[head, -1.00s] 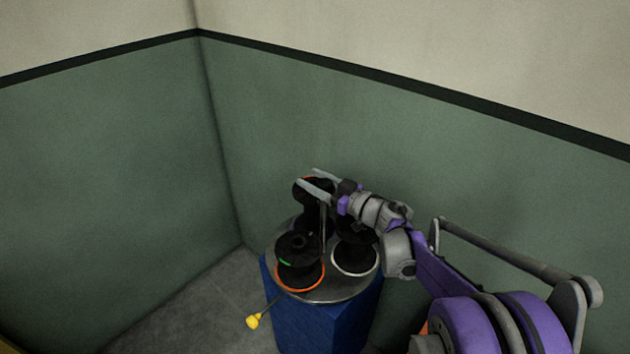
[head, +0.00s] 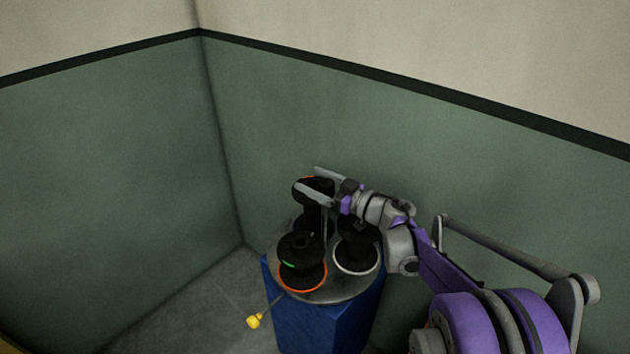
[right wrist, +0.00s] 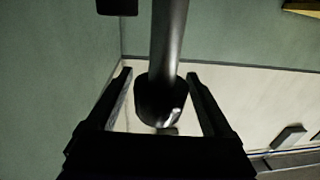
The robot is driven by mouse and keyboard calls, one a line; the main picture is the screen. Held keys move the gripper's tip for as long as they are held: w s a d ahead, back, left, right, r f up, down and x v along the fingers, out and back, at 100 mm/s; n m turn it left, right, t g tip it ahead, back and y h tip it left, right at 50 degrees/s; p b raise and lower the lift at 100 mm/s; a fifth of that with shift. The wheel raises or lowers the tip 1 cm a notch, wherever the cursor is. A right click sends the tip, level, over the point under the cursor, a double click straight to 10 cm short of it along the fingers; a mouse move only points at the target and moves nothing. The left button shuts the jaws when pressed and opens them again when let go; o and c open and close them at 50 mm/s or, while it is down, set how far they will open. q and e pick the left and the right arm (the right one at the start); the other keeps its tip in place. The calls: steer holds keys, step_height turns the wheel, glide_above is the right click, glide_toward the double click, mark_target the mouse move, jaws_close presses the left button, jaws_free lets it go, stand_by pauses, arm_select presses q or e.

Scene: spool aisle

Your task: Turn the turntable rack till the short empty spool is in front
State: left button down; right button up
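The turntable rack is a round grey metal plate (head: 335,293) on a blue base (head: 315,329). A low black spool with an orange lower rim (head: 303,265) and a green mark stands at its front left. A black spool with a white lower rim (head: 356,247) stands at the right. A taller black spool with orange at its top (head: 311,212) stands at the back. A rod with a yellow knob (head: 253,321) sticks out front left. My right gripper (head: 308,178) is open by the tall spool's top. In the right wrist view, a metal post (right wrist: 168,45) and dark cylinder (right wrist: 158,98) show between its fingers. My left gripper is out of view.
Green and cream walls (head: 110,150) meet in a corner close behind the rack. Grey floor (head: 195,310) is clear to the left of the rack. My right arm reaches in from the right.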

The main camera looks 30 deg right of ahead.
steer(key=v, duration=1.1)
steer(key=shift+w, duration=0.1)
stand_by(0.4)
step_height(320, 180, up, 8)
steer(key=a+m+t+h+p, duration=0.15)
steer(key=m+h+p, duration=0.25)
steer(key=m+h, duration=0.55)
steer(key=s+a+f+n+g+p, duration=0.2)
steer(key=s+a+f+g, duration=0.4)
steer(key=s, duration=0.5)
steer(key=s+a+f+n+g+y+p, duration=0.1)
steer(key=s+a+f+n+g+p, duration=0.1)
steer(key=s+a+f+g, duration=0.4)
steer(key=s+a+f, duration=0.3)
steer(key=s+f, duration=0.1)
steer(key=s, duration=0.1)
steer(key=shift+a+p, duration=0.25)
steer(key=shift+p, duration=0.05)
steer(key=shift+w, duration=0.1)
